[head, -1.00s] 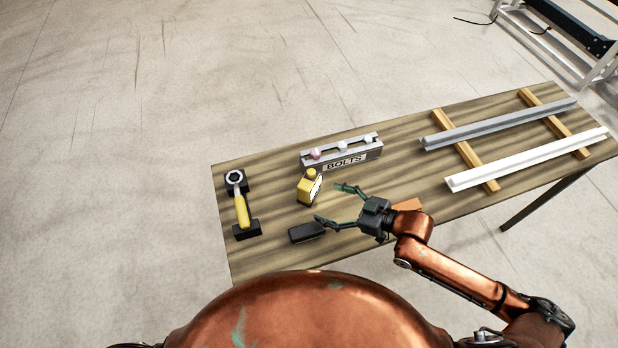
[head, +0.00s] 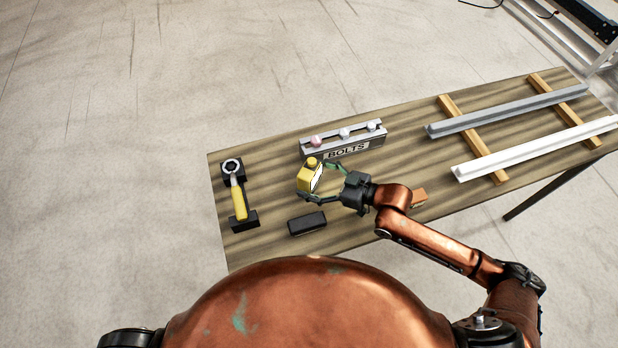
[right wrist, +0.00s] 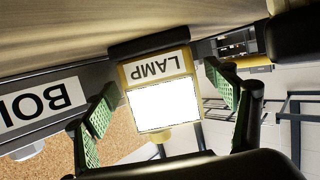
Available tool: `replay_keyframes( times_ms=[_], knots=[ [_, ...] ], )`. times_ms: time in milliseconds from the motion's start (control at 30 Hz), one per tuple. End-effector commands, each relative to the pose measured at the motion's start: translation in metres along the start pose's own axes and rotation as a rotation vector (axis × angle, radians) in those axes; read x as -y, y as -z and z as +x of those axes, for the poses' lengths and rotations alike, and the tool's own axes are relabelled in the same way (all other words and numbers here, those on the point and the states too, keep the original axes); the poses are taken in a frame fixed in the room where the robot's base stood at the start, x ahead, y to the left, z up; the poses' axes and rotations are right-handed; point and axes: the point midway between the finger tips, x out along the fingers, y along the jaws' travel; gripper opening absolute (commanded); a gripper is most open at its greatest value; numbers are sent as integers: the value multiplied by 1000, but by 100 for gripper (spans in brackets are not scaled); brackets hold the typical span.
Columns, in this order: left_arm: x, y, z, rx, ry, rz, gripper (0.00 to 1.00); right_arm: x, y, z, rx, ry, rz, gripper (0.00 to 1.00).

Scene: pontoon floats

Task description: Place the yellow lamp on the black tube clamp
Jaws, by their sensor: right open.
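The yellow lamp (head: 307,178) stands upright on the wooden table, in front of the bolts box. In the right wrist view its white panel and LAMP label (right wrist: 158,67) appear upside down between my fingers. My right gripper (head: 323,182) is open, with its green-padded fingers on either side of the lamp; I cannot tell whether they touch it. A plain black block (head: 307,223) lies in front of the lamp, apart from it. I cannot tell for certain whether it is the black tube clamp. My left gripper is out of view.
A yellow-handled tool (head: 238,198) rests on black supports at the table's left end. The grey bolts box (head: 342,145) stands just behind the lamp. A small orange block (head: 419,197) lies near my right arm. Grey (head: 500,112) and white (head: 530,150) rails lie on wooden strips at right.

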Motion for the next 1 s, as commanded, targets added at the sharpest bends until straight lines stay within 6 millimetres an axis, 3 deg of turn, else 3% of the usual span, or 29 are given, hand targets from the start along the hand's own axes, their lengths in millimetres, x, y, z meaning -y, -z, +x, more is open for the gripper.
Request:
replay_keyframes(
  times_ms=[100,367,1000],
  knots=[
    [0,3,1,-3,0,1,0,0,0,11,-1,1,1,78],
    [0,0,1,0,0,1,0,0,-1,12,1,0,0,78],
    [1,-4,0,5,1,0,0,0,-1,12,1,0,1,35]
  ],
)
